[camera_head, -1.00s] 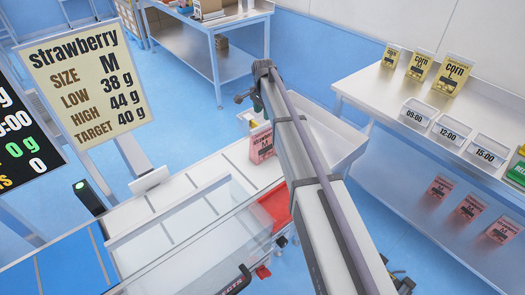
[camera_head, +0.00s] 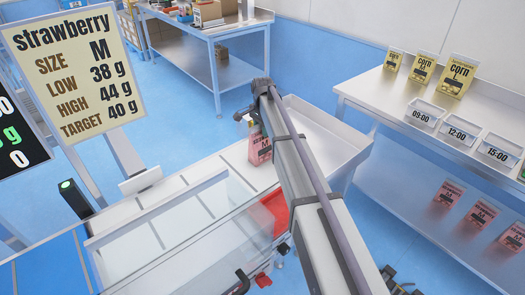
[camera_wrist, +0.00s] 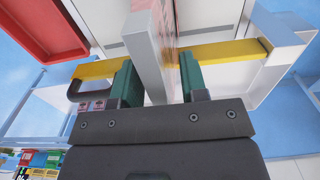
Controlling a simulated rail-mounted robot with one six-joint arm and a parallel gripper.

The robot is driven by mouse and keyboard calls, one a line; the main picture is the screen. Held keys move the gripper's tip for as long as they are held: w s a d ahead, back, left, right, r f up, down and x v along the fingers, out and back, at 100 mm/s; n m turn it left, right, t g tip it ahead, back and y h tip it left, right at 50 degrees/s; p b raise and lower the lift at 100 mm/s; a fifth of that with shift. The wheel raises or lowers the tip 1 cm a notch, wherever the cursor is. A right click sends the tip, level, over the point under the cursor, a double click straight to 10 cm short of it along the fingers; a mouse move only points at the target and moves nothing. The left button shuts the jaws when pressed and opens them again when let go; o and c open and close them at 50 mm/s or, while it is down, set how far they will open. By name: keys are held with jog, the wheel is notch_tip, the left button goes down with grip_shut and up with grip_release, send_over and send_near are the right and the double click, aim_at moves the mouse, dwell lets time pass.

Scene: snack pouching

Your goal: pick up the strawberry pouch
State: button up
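The strawberry pouch (camera_head: 260,150) is pink with dark print and stands upright near the far end of the pale work surface. My arm partly hides its right side in the head view. In the wrist view, the pouch (camera_wrist: 158,55) shows nearly edge-on, with a grey edge and a pinkish face. My gripper (camera_wrist: 156,85) has its two green fingers on either side of the pouch. The fingers stand apart; firm contact with the pouch does not show. In the head view the fingertips are mostly hidden by my arm.
A white tray (camera_head: 345,150) lies right of the pouch, and a red bin (camera_head: 275,208) is below my arm. A steel table (camera_head: 385,100) at right holds corn pouches (camera_head: 425,68) and time-labelled bins. A strawberry sign (camera_head: 75,75) stands at upper left.

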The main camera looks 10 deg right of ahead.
grip_shut()
dwell(0.3)
